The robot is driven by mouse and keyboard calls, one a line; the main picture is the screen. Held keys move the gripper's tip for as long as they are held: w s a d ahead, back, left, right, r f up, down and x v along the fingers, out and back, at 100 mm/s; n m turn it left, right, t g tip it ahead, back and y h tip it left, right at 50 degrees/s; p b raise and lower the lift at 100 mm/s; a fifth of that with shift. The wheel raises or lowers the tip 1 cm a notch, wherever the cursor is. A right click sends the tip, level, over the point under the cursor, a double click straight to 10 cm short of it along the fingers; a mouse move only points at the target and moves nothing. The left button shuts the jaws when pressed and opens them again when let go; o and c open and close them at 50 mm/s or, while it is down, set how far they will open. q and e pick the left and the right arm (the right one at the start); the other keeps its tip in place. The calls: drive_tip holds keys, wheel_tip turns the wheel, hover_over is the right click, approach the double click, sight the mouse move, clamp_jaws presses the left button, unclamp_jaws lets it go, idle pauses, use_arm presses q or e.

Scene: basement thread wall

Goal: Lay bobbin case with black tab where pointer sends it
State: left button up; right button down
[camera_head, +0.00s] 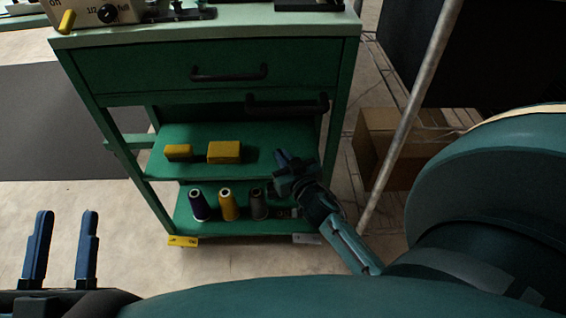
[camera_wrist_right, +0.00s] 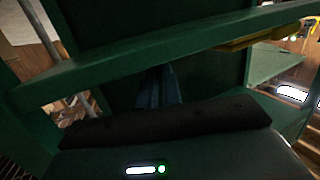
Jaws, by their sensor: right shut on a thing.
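My right gripper (camera_head: 283,160) reaches in at the right side of the green cart, by the front of its middle shelf. Its blue fingers (camera_wrist_right: 160,88) are close together in the right wrist view, below a green cross rail. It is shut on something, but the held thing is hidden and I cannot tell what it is. I cannot make out a bobbin case with a black tab. My left gripper (camera_head: 65,245) is open and empty over the floor.
The green cart (camera_head: 130,70) has a drawer with a dark handle (camera_head: 230,74). Two yellow blocks (camera_head: 224,152) lie on its middle shelf; thread cones (camera_head: 229,205) stand on the lower shelf. A slanted pole (camera_head: 408,115) and a cardboard box (camera_head: 385,140) stand to the right.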

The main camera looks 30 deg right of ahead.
drive_tip(key=shift+f, duration=0.15)
drive_tip(key=c, duration=2)
unclamp_jaws()
drive_tip(key=o, duration=0.4)
drive_tip(key=shift+o, duration=0.2)
